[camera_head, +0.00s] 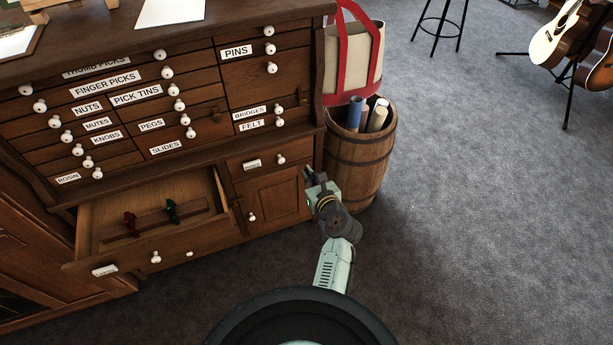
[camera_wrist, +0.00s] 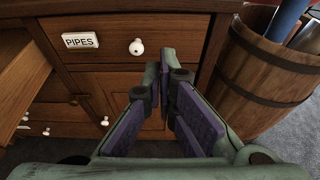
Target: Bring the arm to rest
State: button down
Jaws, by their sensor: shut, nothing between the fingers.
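My gripper (camera_head: 308,176) is in front of the right end of the wooden cabinet, between its lower door and the barrel. In the wrist view my gripper (camera_wrist: 163,75) has its purple-padded fingers brought together at the tips, with nothing between them. Behind the fingertips are a drawer front labelled PIPES (camera_wrist: 80,41) and a cabinet door (camera_wrist: 110,85). My arm is bent and reaches forward from my base at the bottom of the head view.
An open drawer (camera_head: 125,262) holding small red and green items sticks out left of my gripper. A wooden barrel (camera_head: 358,160) with rolled tubes stands close on the right. Open grey carpet (camera_head: 480,220) lies to the right. A stool (camera_head: 440,22) and guitars (camera_head: 556,38) stand farther back.

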jog(key=shift+s+d+r, duration=0.1)
jog(key=shift+s+r, duration=0.05)
jog(key=shift+s, duration=0.15)
